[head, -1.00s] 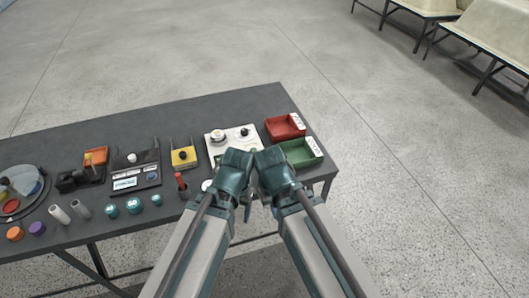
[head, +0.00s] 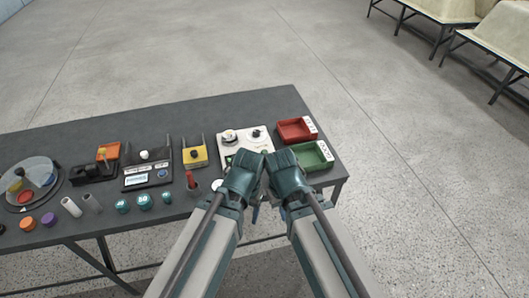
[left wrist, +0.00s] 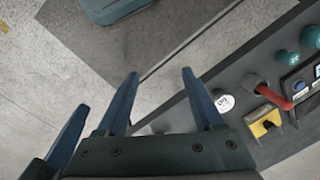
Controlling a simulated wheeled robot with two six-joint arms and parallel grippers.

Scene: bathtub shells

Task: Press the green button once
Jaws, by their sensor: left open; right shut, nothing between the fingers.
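A white panel (head: 259,137) with dark-capped knobs stands toward the right end of the dark table. A small green patch (head: 230,159) shows on its near part, beside my left gripper; I cannot tell if it is the green button. My left gripper (head: 254,208) is in front of the panel's near edge and hides part of it. In the left wrist view its fingers (left wrist: 158,78) are apart with nothing between them. My right gripper (head: 279,200) is close beside it on the right; its fingertips are mostly hidden.
A red tray (head: 291,131) and a green tray (head: 308,158) stand right of the panel. A yellow box (head: 195,156), a red-handled lever (head: 191,180) and teal knobs (head: 144,201) are on the left. A white disc (left wrist: 224,102) lies near the table edge.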

